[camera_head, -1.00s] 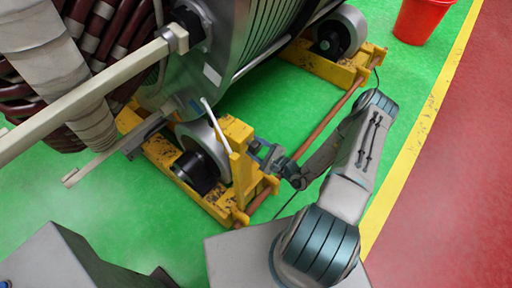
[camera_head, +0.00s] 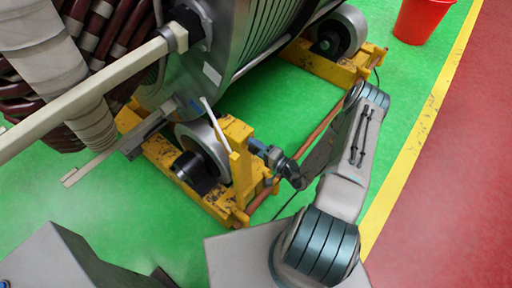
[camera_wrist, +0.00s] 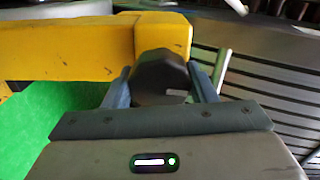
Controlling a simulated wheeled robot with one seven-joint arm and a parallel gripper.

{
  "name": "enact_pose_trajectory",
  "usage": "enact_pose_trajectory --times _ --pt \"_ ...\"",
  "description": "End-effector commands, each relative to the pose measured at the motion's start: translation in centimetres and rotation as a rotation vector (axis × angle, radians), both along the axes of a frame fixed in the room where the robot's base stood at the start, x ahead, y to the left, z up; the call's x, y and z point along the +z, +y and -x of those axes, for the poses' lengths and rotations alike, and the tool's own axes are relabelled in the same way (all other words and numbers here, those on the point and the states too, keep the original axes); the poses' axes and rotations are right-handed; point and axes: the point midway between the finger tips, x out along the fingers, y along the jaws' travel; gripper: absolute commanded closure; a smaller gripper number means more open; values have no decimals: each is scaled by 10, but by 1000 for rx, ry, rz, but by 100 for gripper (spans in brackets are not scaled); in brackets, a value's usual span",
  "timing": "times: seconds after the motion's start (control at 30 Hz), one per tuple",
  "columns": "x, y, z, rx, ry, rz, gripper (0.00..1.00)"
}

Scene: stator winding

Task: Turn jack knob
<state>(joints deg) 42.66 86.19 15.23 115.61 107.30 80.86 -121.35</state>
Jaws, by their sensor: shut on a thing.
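The jack knob (camera_wrist: 161,77) is a black rounded knob against a yellow bracket in the wrist view. My gripper (camera_wrist: 163,84) has its two blue-grey fingers on either side of the knob and is shut on it. In the head view my gripper (camera_head: 266,152) reaches the yellow jack stand (camera_head: 238,133) from the right. The knob is hidden there behind the fingers and the bracket. A thin white lever (camera_head: 215,124) stands tilted beside the bracket.
The large stator (camera_head: 215,50) rests on rollers (camera_head: 203,150) in yellow frames. A rusty rod (camera_head: 318,133) joins the frames along the floor. A red bucket (camera_head: 421,20) stands at the upper right. Green floor (camera_head: 285,100) is clear between the frames.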

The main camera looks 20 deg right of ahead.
Motion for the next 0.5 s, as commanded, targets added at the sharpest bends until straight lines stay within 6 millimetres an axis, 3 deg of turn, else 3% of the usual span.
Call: enact_pose_trajectory --times 0.5 --pt "0 0 0 0 -73 102 71"
